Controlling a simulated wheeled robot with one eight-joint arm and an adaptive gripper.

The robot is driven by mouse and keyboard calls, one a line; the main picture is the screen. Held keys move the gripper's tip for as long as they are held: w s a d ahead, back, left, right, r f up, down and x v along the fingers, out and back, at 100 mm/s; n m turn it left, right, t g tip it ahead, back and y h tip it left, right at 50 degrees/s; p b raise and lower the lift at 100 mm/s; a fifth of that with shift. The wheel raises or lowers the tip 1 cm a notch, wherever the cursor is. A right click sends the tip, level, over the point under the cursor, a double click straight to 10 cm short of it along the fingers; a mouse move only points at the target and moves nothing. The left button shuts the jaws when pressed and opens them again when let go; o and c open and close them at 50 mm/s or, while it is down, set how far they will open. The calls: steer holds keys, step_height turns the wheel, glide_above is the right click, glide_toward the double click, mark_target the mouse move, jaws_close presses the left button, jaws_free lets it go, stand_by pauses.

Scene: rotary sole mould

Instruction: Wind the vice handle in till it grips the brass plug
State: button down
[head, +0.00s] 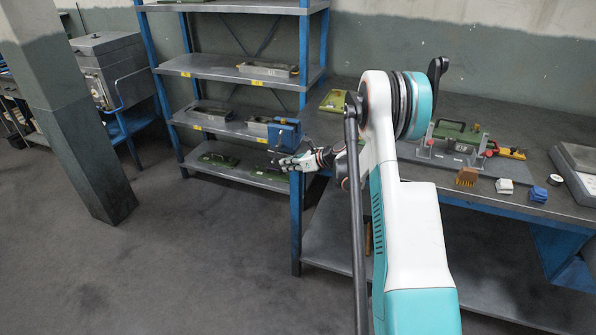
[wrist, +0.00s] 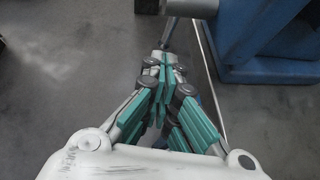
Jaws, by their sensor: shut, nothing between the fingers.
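The blue vice (head: 284,133) is fixed at the left end of the workbench, and its blue body (wrist: 265,35) fills the upper right of the wrist view. A grey screw end (wrist: 190,7) shows at the top edge of the wrist view. A thin grey bar (wrist: 168,32), seemingly the vice handle, hangs down from it towards my fingertips. My gripper (wrist: 166,62) is shut and empty just below the bar's lower end; I cannot tell if they touch. In the head view my gripper (head: 279,160) is just below the vice.
A blue-framed shelf rack (head: 220,72) holding moulds stands behind. The workbench (head: 487,193) carries a green-topped fixture (head: 456,134), a brown block (head: 467,176), and white and blue pieces. The floor (head: 190,270) in front is clear.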

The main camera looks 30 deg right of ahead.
steer(key=shift+w+a+r, duration=0.25)
steer(key=shift+w+a, duration=0.05)
steer(key=shift+w, duration=0.4)
steer(key=shift+w+a, duration=0.3)
steer(key=shift+w, duration=0.2)
